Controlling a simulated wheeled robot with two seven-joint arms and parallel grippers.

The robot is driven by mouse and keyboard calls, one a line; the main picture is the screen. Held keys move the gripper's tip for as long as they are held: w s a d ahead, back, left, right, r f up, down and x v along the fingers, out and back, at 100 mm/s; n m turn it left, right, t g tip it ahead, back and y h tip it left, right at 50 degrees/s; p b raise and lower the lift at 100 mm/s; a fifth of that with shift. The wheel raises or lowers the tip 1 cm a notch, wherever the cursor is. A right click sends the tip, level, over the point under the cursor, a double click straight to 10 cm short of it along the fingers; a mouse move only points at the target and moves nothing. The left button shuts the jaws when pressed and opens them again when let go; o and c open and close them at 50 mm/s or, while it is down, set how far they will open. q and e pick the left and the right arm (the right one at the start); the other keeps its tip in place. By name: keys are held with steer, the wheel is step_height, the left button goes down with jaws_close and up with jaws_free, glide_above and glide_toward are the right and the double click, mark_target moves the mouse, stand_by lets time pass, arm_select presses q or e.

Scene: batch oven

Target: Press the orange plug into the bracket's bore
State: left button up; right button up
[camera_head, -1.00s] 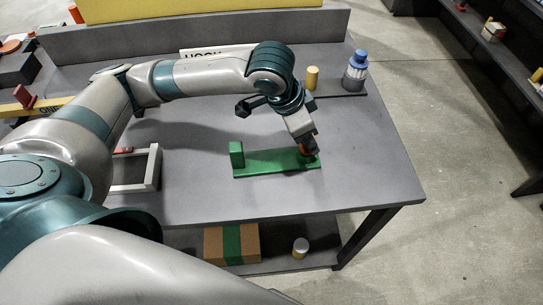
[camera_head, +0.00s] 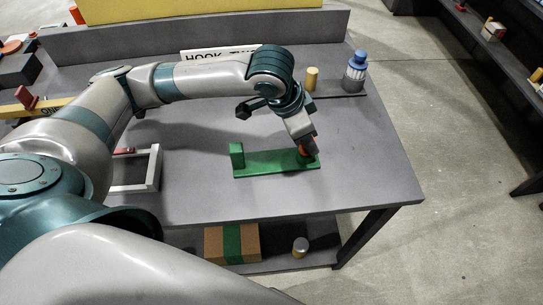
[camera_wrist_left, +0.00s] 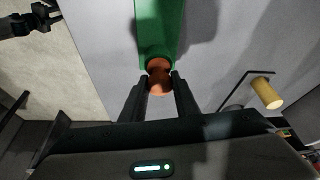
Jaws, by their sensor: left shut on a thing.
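The green bracket (camera_head: 270,161) lies flat on the grey table, with an upright block at its left end. In the left wrist view the bracket (camera_wrist_left: 158,30) runs up from the jaws. My left gripper (camera_wrist_left: 159,92) is shut on the orange plug (camera_wrist_left: 158,72), which sits at the bracket's near end. In the head view my left gripper (camera_head: 307,146) points down at the bracket's right end and mostly covers the plug. The bore is hidden, so I cannot tell how deep the plug sits. A dark end, apparently my right gripper (camera_wrist_left: 42,17), shows at the wrist view's upper left.
A yellow cylinder (camera_head: 312,78) and a blue-topped bottle (camera_head: 355,70) stand behind the bracket. A grey frame (camera_head: 136,170) stands to its left. A cardboard box (camera_head: 215,244) and a small can (camera_head: 300,247) are on the lower shelf. The table right of the bracket is clear.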

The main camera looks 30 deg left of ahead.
steer(key=shift+r, duration=0.2)
stand_by(0.5)
arm_select(q)
steer(key=o, duration=1.6)
arm_select(e)
steer(key=shift+s+d+f, duration=0.1)
steer(key=shift+s, duration=0.05)
steer(key=shift+s+d+f+g, duration=1.05)
steer(key=shift+s+d, duration=0.35)
steer(key=shift+s, duration=2.25)
arm_select(q)
steer(key=shift+r+p, duration=3.5)
steer(key=shift+p, duration=1)
arm_select(e)
step_height(320, 180, up, 9)
steer(key=shift+h, duration=0.3)
